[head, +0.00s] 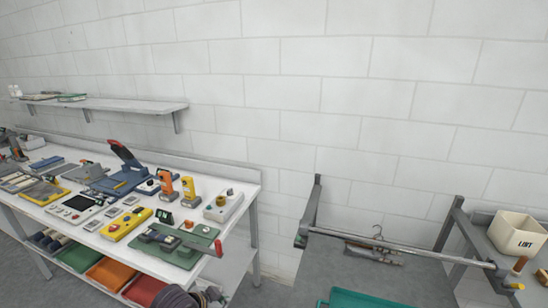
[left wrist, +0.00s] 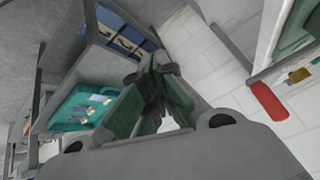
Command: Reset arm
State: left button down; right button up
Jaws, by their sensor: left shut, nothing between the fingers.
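My left gripper (left wrist: 153,70) shows in the left wrist view with its dark green fingers closed together and nothing between them. It hangs in free space, apart from the surfaces around it.
A white workbench (head: 62,213) with tools and devices stands at the left; a red handle (head: 219,248) overhangs its right end. A metal rail (head: 400,246) holds a hanger (head: 378,234). A LINT bin (head: 518,234) stands right. A teal tray (left wrist: 67,103) shows in the wrist view.

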pick_arm(q)
jog(key=s+a+f+n+g+y, duration=0.1)
jog(key=s+a+n+g, duration=0.2)
jog(key=s, duration=0.5)
jog(key=s+a+f+n+y, duration=0.15)
jog(key=s+a+n, duration=0.25)
jog(key=s, duration=0.5)
jog(key=s+f+g, duration=0.1)
jog(key=s+f, duration=0.2)
jog(key=f, duration=3)
jog(key=s+a+f, duration=0.1)
jog(key=s+f, duration=0.8)
jog(key=s, duration=0.2)
jog(key=s+a+f+g, duration=0.1)
jog(key=s+a+f, duration=0.1)
jog(key=s+f, duration=0.8)
jog(key=shift+s+a+f+g, duration=0.15)
jog(key=shift+s+a+g, duration=0.15)
jog(key=shift+s, duration=0.1)
pick_arm(e)
jog(key=a, duration=0.3)
jog(key=shift+s+a, duration=0.1)
jog(key=shift+a, duration=0.15)
